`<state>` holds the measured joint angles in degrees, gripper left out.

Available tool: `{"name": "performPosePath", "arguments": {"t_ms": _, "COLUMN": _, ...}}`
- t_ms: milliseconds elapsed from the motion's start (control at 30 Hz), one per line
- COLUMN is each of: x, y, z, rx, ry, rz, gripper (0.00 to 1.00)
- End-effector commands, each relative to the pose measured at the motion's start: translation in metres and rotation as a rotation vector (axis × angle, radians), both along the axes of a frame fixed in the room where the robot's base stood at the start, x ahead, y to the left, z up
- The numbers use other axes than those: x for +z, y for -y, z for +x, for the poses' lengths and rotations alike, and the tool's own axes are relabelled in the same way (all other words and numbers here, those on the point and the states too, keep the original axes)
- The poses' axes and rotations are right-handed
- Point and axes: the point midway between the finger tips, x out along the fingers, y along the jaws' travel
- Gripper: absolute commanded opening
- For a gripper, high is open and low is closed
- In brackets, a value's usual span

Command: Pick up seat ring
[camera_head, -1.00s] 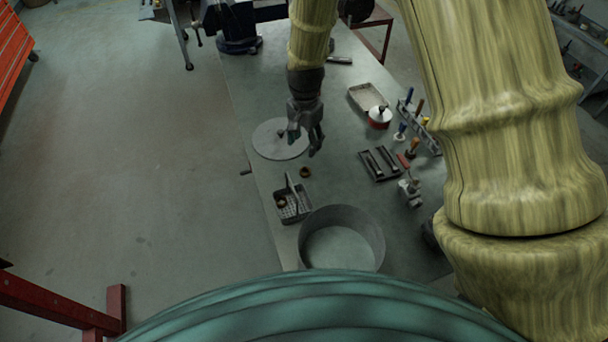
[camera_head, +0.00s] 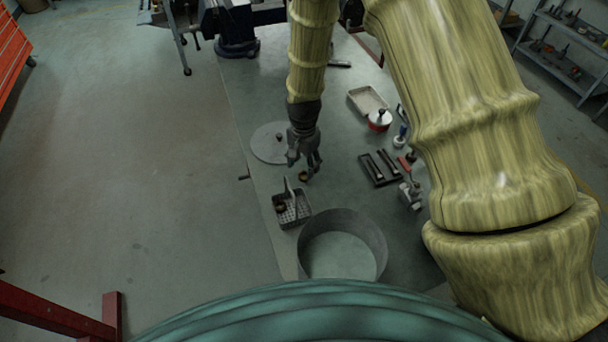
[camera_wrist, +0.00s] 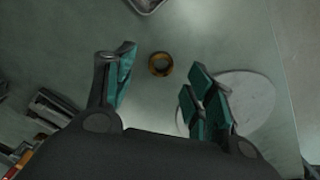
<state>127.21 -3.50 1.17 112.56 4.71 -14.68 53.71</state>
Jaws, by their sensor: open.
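The seat ring, a small brass-coloured ring (camera_wrist: 161,64), lies flat on the grey-green table. In the wrist view it shows ahead of my open fingers, between their lines and nearer the upper middle. In the head view the ring (camera_head: 303,176) is just below my fingertips and partly covered by them. My gripper (camera_head: 303,170) points down above the table, and its teal-padded fingers (camera_wrist: 158,90) are spread apart with nothing between them. I cannot tell the exact height of the fingertips over the ring.
A grey basket (camera_head: 292,210) with a handle stands close to the ring, and a wide round pan (camera_head: 343,225) is nearer me. A round grey disc (camera_head: 268,143) lies to the left. A dark tool tray (camera_head: 379,168) and a red-and-white pot (camera_head: 379,122) are on the right.

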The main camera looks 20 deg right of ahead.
Motion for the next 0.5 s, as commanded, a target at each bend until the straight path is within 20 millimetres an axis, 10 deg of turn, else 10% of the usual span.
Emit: {"name": "performPosePath", "arguments": {"t_ms": 500, "x": -0.027, "y": 0.005, "z": 0.008, "rx": 0.0, "ry": -0.001, "rz": -0.001, "gripper": 0.54}}
